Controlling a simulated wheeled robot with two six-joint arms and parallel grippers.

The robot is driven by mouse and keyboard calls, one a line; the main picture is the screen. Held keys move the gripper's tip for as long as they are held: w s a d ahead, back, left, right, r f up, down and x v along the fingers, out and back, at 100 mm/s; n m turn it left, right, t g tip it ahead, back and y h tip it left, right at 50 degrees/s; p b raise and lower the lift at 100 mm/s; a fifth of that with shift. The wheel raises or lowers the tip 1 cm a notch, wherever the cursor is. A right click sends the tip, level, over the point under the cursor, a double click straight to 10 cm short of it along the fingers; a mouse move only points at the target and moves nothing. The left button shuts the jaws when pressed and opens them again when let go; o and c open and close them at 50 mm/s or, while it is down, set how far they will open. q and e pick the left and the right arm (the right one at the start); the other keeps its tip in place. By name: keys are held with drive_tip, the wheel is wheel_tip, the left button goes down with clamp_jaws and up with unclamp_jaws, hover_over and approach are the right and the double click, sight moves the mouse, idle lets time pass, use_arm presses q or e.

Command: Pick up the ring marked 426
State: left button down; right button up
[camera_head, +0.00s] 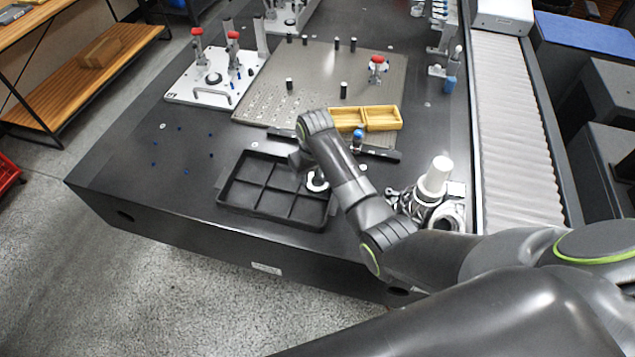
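My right gripper (301,161) reaches down over the right part of a black compartment tray (232,204). My own wrist and forearm cover much of it, so I cannot tell whether its fingers are open or shut. A pale ring-like piece (317,183) shows just beside the gripper, at the tray's right side. It is partly hidden, and I cannot tell whether the gripper touches it. No marking 426 is readable in this view. The other visible tray compartments look empty. My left gripper is not in view.
A two-compartment wooden box (383,127) and a black bar with a blue knob (358,137) lie behind my arm. A metal assembly with a white cylinder (436,176) stands right of it. A plate with red-topped clamps (187,90) is far left. The table's left front is mostly clear.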

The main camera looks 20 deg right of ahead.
sight(309, 185)
drive_tip(key=shift+w+a+f, duration=0.1)
drive_tip(key=shift+w+f, duration=0.05)
drive_tip(key=shift+f, duration=0.65)
drive_tip(key=shift+w+a+f, duration=0.1)
drive_tip(key=shift+w+f, duration=0.1)
drive_tip(key=shift+f, duration=0.6)
drive_tip(key=shift+w+f, duration=0.15)
drive_tip(key=shift+f, duration=0.65)
drive_tip(key=shift+c, duration=0.5)
clamp_jaws()
drive_tip(key=shift+r, duration=0.1)
